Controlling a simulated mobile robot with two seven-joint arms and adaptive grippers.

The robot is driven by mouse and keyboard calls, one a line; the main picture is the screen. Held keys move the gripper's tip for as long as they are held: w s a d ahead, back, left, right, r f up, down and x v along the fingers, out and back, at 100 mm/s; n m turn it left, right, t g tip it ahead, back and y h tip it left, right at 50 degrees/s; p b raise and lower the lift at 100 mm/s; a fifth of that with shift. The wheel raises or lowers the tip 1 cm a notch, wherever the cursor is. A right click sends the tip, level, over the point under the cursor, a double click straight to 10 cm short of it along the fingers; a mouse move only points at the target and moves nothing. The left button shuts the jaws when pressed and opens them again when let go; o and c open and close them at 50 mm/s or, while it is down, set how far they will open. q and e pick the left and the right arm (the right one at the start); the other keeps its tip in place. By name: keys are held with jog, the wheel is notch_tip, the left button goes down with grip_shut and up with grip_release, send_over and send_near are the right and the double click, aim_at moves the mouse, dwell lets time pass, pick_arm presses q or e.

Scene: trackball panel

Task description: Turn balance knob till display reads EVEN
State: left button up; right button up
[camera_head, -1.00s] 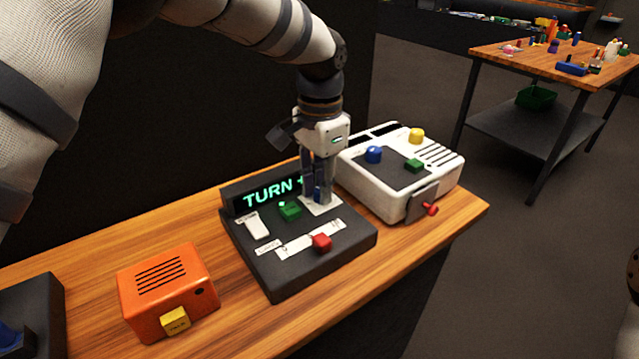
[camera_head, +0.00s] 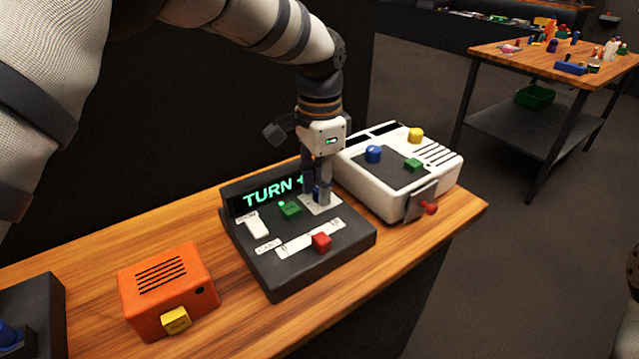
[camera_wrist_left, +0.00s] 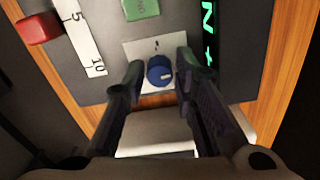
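The dark panel (camera_head: 270,268) has a display (camera_head: 268,193) with green letters reading "TURN +", its end partly hidden by my left gripper. A blue knob (camera_wrist_left: 160,70) with a pale mark sits on a white plate (camera_head: 327,207) on the panel; I take it to be the balance knob. In the head view my fingers mostly hide it. My left gripper (camera_head: 319,200) points down over the knob. In the left wrist view its fingers (camera_wrist_left: 160,68) stand on either side of the knob, with narrow gaps seeming to show. My right gripper is not in view.
The panel also bears a green button (camera_head: 290,208), a white switch (camera_head: 257,225) and a red slider (camera_head: 321,242). A white box (camera_head: 385,200) with knobs stands close on the right. An orange box (camera_head: 167,290) stands on the left.

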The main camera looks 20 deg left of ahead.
pick_arm(q)
notch_tip(320, 180, up, 12)
dwell(0.6)
